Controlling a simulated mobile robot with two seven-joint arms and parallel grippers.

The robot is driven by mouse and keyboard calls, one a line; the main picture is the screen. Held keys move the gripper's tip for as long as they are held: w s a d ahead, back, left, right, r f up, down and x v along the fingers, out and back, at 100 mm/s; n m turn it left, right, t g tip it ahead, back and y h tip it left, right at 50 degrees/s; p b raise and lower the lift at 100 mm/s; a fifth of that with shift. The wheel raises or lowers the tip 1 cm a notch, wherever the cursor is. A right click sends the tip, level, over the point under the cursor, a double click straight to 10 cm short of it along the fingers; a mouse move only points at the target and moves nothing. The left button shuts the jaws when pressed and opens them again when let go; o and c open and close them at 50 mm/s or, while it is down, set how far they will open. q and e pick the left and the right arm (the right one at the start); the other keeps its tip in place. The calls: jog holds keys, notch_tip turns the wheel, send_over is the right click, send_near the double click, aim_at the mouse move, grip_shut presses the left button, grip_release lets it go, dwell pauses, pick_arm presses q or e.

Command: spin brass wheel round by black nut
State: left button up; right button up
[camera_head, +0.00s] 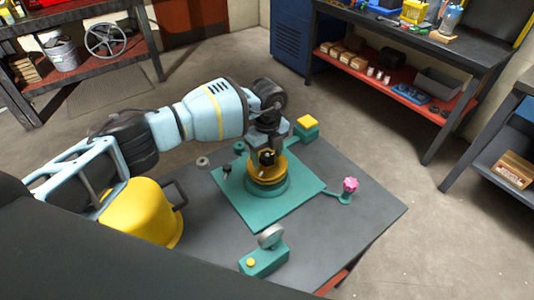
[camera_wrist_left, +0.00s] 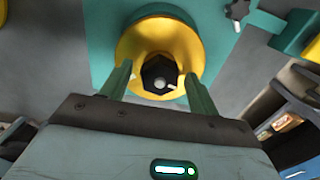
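The brass wheel (camera_head: 277,175) lies flat on a round green base on the green plate (camera_head: 233,208). It also shows in the left wrist view (camera_wrist_left: 186,38), with the black nut (camera_wrist_left: 158,76) on it. In the head view the black nut (camera_head: 267,157) is partly hidden under my gripper. My left gripper (camera_wrist_left: 159,70) points down over the wheel. Its two green fingers are spread to either side of the nut, with a visible gap on both sides. I cannot tell whether the fingertips touch the wheel. My right gripper is in neither view.
On the grey table (camera_head: 330,230) are a pink knob (camera_head: 350,185), a yellow-topped green block (camera_head: 307,122), a green block with a round dial (camera_head: 265,257) and a yellow container (camera_head: 150,212). A small grey ring (camera_head: 203,161) lies left of the plate. The table's right part is clear.

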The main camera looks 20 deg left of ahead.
pick_arm(q)
jog(key=c, duration=0.7)
jog(key=m, duration=0.3)
jog(key=shift+f+m, duration=0.1)
jog(key=shift+m, duration=0.3)
jog(key=m, duration=0.3)
jog(key=shift+b, duration=0.4)
jog(key=m, duration=0.5)
jog(key=shift+b, duration=0.35)
jog(key=m, duration=0.3)
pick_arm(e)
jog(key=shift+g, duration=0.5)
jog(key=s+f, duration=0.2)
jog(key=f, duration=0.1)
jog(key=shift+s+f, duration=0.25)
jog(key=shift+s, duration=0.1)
pick_arm(q)
jog(key=o, duration=1)
